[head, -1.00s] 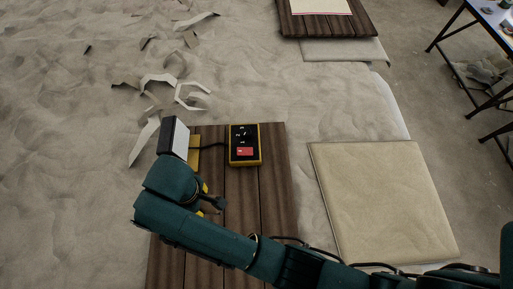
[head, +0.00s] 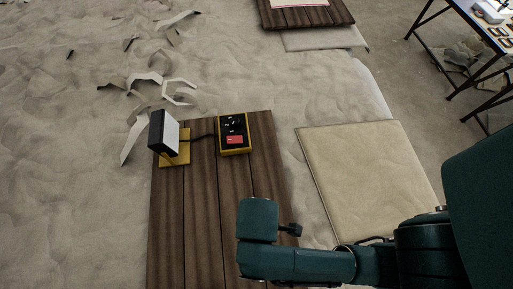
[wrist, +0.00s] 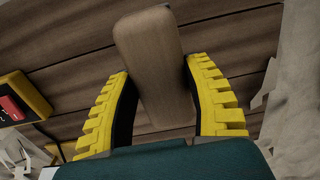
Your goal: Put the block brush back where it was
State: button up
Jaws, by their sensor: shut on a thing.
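The block brush (wrist: 158,62) shows in the wrist view as a plain wooden block with rounded corners. My gripper (wrist: 160,80) is shut on it, with a yellow ribbed finger on each side. Behind the brush lie brown wooden boards. In the head view, the end of my arm is over the near part of the plank platform (head: 200,215), right of its middle. My fingers and the brush are hidden under the wrist there. The brush's underside, and whether it touches the boards, cannot be seen.
A yellow-and-black box (head: 234,134) with a red label stands at the platform's far end, cabled to an upright black-and-white panel (head: 165,132) on a yellow base. A beige pad (head: 360,170) lies to the right. The platform's near left part looks clear.

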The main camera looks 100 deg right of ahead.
notch_tip(320, 180, down, 9)
jog(key=shift+w+r, duration=0.1)
jog(key=shift+r, duration=0.05)
jog(key=o, duration=1)
notch_tip(320, 180, up, 12)
dwell(0.3)
